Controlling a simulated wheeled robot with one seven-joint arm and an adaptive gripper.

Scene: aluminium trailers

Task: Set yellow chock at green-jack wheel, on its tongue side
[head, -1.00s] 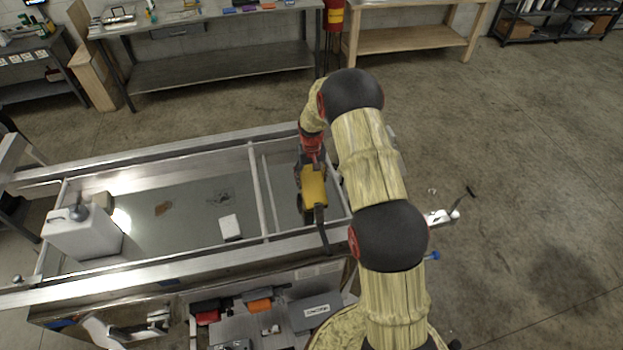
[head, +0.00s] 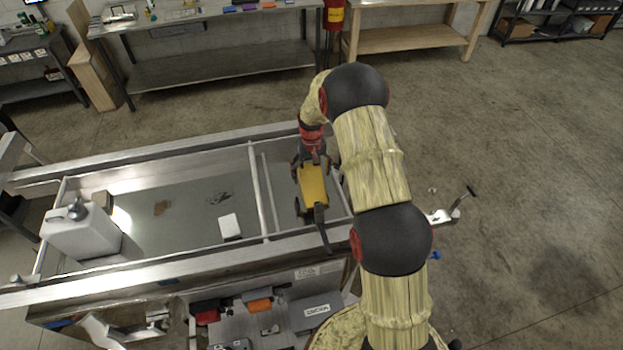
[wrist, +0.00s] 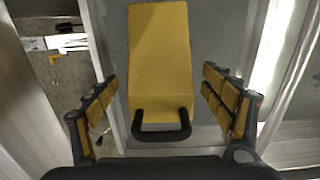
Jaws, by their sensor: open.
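The yellow chock (wrist: 160,60) lies between the two fingers of my gripper (wrist: 162,105) in the wrist view, with clear gaps on both sides. Its black loop handle (wrist: 160,132) is at the end nearest the palm. My gripper is open and not closed on it. In the head view a yellow block (head: 312,185) shows just below my wrist, over the right end of the trailer bed; the dark jaws partly blend with it. I cannot make out a green jack or a wheel in these views.
The aluminium trailer (head: 150,275) has raised side rails and crossbars (head: 263,190). A white jug (head: 80,232) and a small white box (head: 230,226) are in its bed. A metal coupler-like part (head: 447,214) sticks out at right. Open floor (head: 530,180) lies to the right.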

